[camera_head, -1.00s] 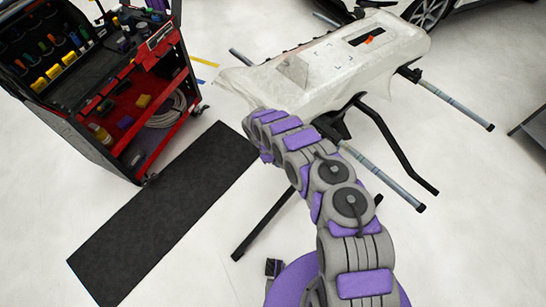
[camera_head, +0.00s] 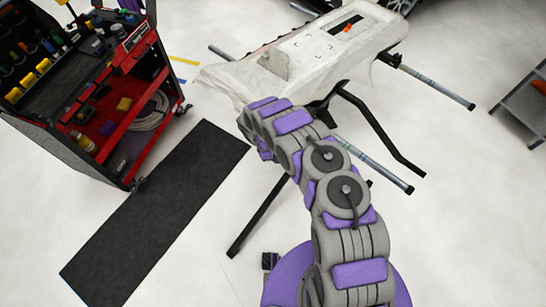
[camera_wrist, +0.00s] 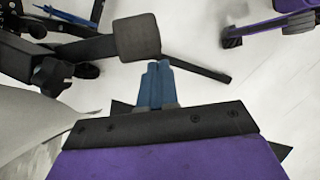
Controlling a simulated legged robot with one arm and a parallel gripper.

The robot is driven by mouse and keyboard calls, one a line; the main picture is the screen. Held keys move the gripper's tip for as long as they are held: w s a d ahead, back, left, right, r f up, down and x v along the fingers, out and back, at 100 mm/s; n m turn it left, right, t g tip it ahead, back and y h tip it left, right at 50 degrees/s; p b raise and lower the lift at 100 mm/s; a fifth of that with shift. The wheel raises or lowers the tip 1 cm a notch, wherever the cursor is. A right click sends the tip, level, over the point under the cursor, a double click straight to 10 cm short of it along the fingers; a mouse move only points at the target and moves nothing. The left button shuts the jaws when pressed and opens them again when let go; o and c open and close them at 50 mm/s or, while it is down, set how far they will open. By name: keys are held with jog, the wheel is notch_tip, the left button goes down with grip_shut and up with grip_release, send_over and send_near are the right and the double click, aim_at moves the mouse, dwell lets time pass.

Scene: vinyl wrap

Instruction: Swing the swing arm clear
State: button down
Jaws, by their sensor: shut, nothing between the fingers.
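In the wrist view, a dark arm with a blocky square end (camera_wrist: 138,38) reaches in from the left, and I take it to be the swing arm. A black knob (camera_wrist: 51,75) sits below it. My gripper (camera_wrist: 158,66) has blue fingers, shut together and empty, with tips just below the square end. I cannot tell whether they touch it. In the head view, a white-wrapped panel (camera_head: 310,60) lies on a stand with black legs (camera_head: 380,127) and grey-blue tubes (camera_head: 437,82). My gripper is hidden there behind my arm and the panel.
A red and black tool cart (camera_head: 80,90) stands at the left, with a black floor mat (camera_head: 150,215) beside it. A grey shelf unit (camera_head: 522,98) is at the right edge. Pale wrap (camera_wrist: 35,120) hangs at the wrist view's left.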

jog(key=d+n, duration=0.1)
jog(key=d, duration=0.1)
jog(key=s+d+n+t, duration=0.1)
jog(key=d+n+b, duration=0.1)
jog(key=d, duration=0.1)
jog(key=shift+s+d+n+t, duration=0.3)
jog(key=shift+n, duration=0.1)
jog(key=shift+a, duration=0.1)
